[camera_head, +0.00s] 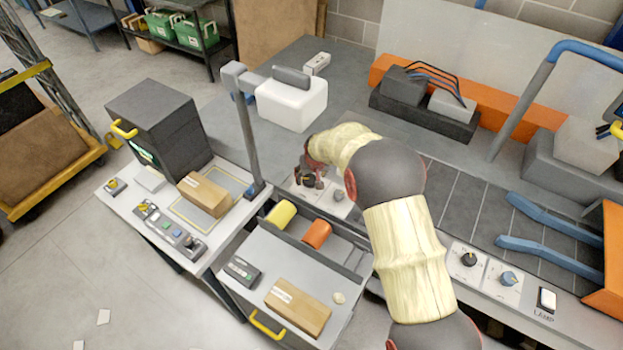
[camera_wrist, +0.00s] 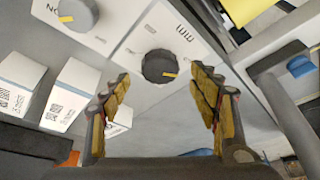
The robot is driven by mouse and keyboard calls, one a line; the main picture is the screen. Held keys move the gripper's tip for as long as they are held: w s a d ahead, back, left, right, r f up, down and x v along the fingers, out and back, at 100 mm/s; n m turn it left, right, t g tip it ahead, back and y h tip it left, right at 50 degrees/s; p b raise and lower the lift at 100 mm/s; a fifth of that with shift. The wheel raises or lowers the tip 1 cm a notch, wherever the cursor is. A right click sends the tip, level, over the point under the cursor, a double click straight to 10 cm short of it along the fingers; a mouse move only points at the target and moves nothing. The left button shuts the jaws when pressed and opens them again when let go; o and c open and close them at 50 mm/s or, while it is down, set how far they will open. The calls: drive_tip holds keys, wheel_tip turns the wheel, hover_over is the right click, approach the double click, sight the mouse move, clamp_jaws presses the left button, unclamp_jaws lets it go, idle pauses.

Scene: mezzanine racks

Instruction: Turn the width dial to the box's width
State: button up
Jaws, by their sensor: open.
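My gripper (camera_wrist: 160,77) is open, one finger on each side of this dial, and no contact shows. A second grey dial (camera_wrist: 77,12) is at the upper left. In the head view my gripper (camera_head: 311,181) is over the left end of a dial panel, beside a grey knob (camera_head: 338,195). One cardboard box (camera_head: 205,194) lies on a marked pad and another (camera_head: 298,306) on a lower grey top; I cannot tell which is meant.
Labelled white boxes (camera_wrist: 68,94) stand close to the left finger in the wrist view. Two more dials (camera_head: 468,259) (camera_head: 508,278) are at the right.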

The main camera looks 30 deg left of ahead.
sight(310, 179)
drive_tip(key=shift+x, duration=2)
drive_tip(key=c, duration=1.1)
drive_tip(key=shift+c, duration=0.2)
